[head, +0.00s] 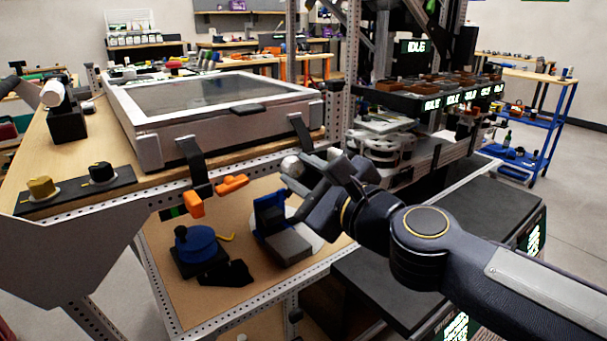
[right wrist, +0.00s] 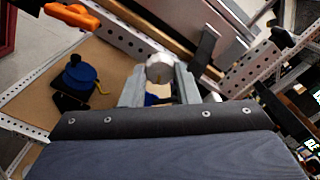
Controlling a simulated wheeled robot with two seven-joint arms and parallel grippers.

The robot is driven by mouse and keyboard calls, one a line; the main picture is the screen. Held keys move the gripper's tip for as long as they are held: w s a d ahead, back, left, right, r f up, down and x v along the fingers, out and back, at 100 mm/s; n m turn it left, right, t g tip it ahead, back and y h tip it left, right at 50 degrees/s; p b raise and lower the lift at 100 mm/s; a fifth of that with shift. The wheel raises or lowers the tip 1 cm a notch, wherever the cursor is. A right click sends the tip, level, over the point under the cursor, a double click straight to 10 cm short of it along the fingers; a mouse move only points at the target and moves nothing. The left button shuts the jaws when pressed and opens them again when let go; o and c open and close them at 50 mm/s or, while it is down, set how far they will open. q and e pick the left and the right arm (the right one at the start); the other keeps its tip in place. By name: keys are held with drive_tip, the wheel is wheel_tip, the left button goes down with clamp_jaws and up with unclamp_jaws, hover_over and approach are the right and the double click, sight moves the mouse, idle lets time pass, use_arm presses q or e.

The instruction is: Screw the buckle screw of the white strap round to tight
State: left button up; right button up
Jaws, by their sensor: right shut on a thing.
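My right gripper (head: 304,172) is in front of the cart's front edge, below the right black strap. Its fingers are shut on a pale, round-headed knob, which I take for the buckle screw (head: 291,166). In the right wrist view the screw (right wrist: 160,68) sits between the two grey fingertips (right wrist: 160,82). I cannot make out the white strap or its buckle; the gripper and knob cover that spot. How tight the screw is cannot be told.
A grey case (head: 215,112) lies on the wooden top, with black straps (head: 191,158) hanging over the front. Orange buckle parts (head: 231,184) hang left of my gripper. Below, a blue reel (head: 195,243) and a blue-and-grey device (head: 287,246) stand on the lower shelf.

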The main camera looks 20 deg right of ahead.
drive_tip(key=shift+m, duration=1.3)
drive_tip(key=o, duration=1)
